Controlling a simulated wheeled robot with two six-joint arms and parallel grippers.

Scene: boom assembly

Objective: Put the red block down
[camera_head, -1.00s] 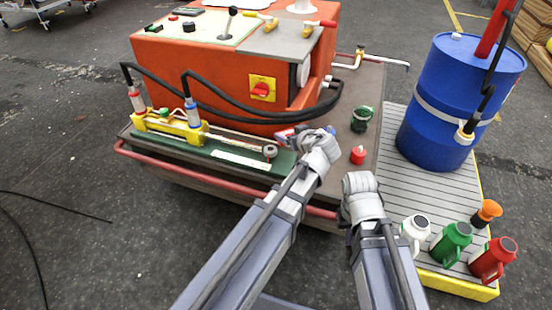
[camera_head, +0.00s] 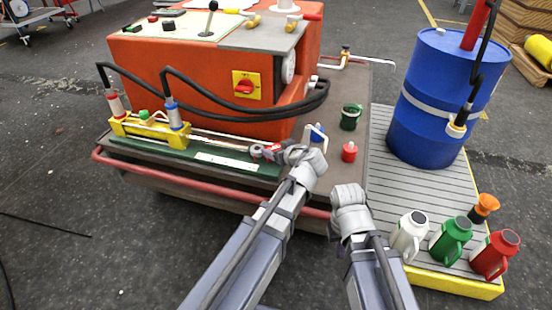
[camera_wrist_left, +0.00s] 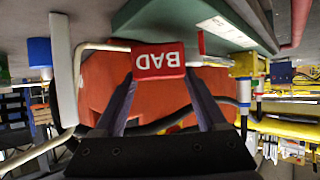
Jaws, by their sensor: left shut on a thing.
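The red block (camera_wrist_left: 158,60) with white "BAD" lettering is held between the two fingers of my left gripper (camera_wrist_left: 160,84) in the left wrist view. The lettering is upside down there. In the head view my left gripper (camera_head: 270,152) is over the cart's front part, near the rod end of the yellow cylinder (camera_head: 150,128). The left gripper is shut on the block; I cannot tell whether the block touches anything below. My right arm points forward at lower right; its fingers are hidden.
An orange machine box (camera_head: 210,75) with black hoses stands on the cart. A red-capped item (camera_head: 349,152), a green cup (camera_head: 351,116) and a blue-topped item (camera_head: 317,133) stand right of the gripper. A blue drum (camera_head: 440,95) and several jugs stand on the pallet (camera_head: 395,140).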

